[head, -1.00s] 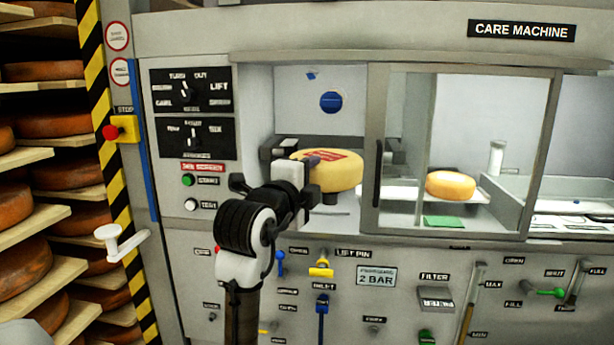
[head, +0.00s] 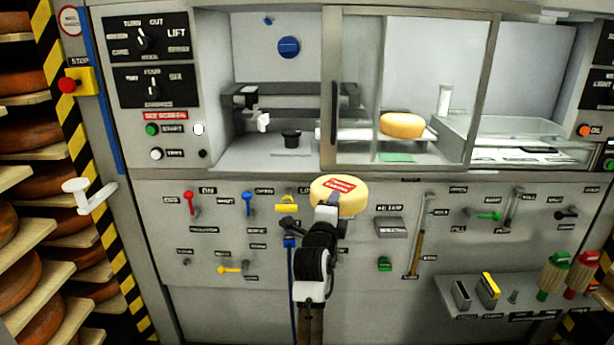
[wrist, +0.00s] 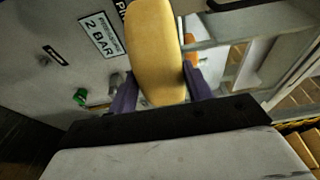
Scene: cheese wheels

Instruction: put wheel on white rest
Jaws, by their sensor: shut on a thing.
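A yellow cheese wheel (head: 345,200) with a red label is in my gripper (head: 328,208), held in the air in front of the care machine's lower panel. In the wrist view the wheel (wrist: 155,50) stands on edge between the two purple fingers of my gripper (wrist: 160,92), which press on both its sides. No white rest can be told for sure. A small white block (head: 263,121) sits in the open bay at left, and a pale shelf (head: 345,134) runs behind the glass door.
A second yellow wheel (head: 402,125) sits behind the glass door (head: 350,90). Levers and knobs stick out of the lower panel. A tool shelf (head: 520,290) juts out at right. Racks of orange wheels (head: 20,135) stand at left.

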